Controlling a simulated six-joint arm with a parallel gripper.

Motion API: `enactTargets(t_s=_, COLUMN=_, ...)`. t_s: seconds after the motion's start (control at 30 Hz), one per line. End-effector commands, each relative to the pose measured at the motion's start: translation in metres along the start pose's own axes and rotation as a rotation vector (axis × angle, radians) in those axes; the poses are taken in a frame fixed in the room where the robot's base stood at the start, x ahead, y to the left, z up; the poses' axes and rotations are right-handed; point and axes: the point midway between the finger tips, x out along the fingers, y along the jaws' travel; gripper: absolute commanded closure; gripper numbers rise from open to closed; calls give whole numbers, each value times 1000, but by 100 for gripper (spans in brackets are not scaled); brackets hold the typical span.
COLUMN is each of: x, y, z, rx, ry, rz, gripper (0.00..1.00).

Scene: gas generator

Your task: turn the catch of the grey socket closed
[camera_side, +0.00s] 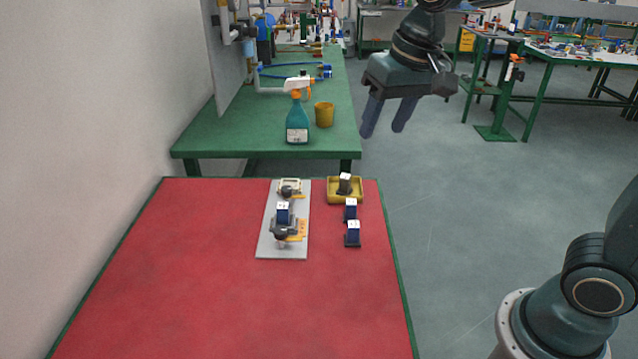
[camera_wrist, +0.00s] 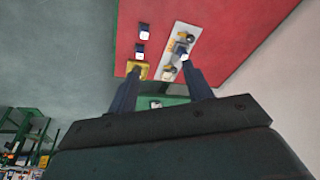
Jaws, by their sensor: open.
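The grey socket (camera_side: 274,225) sits on the near half of a light grey plate (camera_side: 267,249) on the red table. A blue block with a white top (camera_side: 283,213) stands upright in it. A yellow-orange piece that looks like its catch (camera_side: 295,238) is at its near side; its exact angle is too small to tell. The socket also shows in the wrist view (camera_wrist: 180,48). My gripper (camera_side: 384,129) is open and empty, high up and right of the plate, well apart from the socket. Its two fingers also show in the wrist view (camera_wrist: 160,70).
A cream socket (camera_side: 290,184) is on the plate's far end. A yellow tray (camera_side: 332,199) holds a dark block with a white top (camera_side: 345,182). Two blue-and-white blocks (camera_side: 350,210) (camera_side: 353,232) stand right of the plate. The table's left and front are clear.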

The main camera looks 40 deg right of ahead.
Motion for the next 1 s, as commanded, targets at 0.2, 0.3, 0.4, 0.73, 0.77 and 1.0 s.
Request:
enactTargets(t_s=0.2, x=30, y=-25, z=-36, rx=67, ry=-59, rz=18, gripper=50)
enactTargets(t_s=0.3, x=45, y=-37, z=-51, rx=97, ry=-82, rz=27, gripper=50)
enactTargets(t_s=0.4, x=63, y=-48, z=-64, rx=128, ry=-107, rz=39, gripper=50)
enactTargets(t_s=0.73, x=131, y=-85, z=-98, rx=231, ry=-181, rz=86, gripper=50)
enactTargets(t_s=0.77, x=138, y=-88, z=-100, rx=240, ry=-187, rz=90, gripper=50)
enactTargets(t_s=1.0, x=185, y=-108, z=-111, rx=301, ry=-226, rz=124, gripper=50)
